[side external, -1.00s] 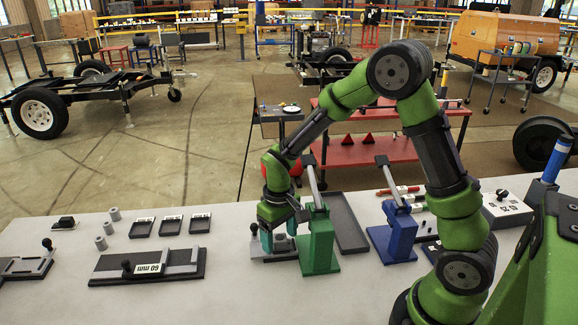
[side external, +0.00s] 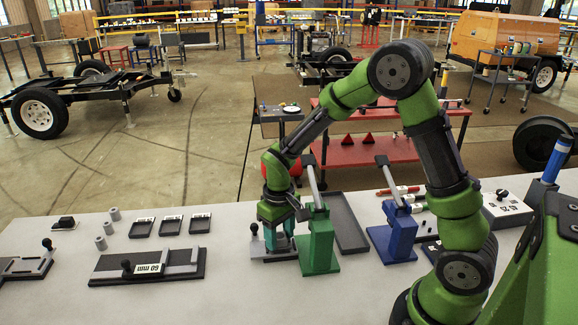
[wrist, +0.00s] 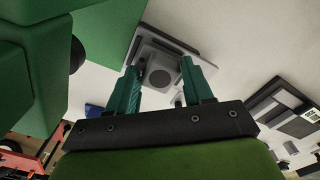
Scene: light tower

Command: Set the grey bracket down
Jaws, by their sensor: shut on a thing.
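My gripper (side external: 278,242) points down at the left of the green press-like stand (side external: 319,242), with teal fingers low over a grey fixture (side external: 258,252) on the bench. In the wrist view, the teal fingers (wrist: 160,75) are on either side of a grey piece with a round dark face, which I take for the grey bracket (wrist: 160,78). The fingers are shut on it. It is at or just above the fixture's plate (wrist: 192,40); I cannot tell whether it touches. In the side view the fingers mostly hide the bracket.
The green stand is close to my gripper's right, with a blue stand (side external: 393,236) beyond. A long dark tray (side external: 348,225) lies between them. The 60 mm gauge fixture (side external: 148,265) and small trays (side external: 171,226) lie to the left. The bench front is clear.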

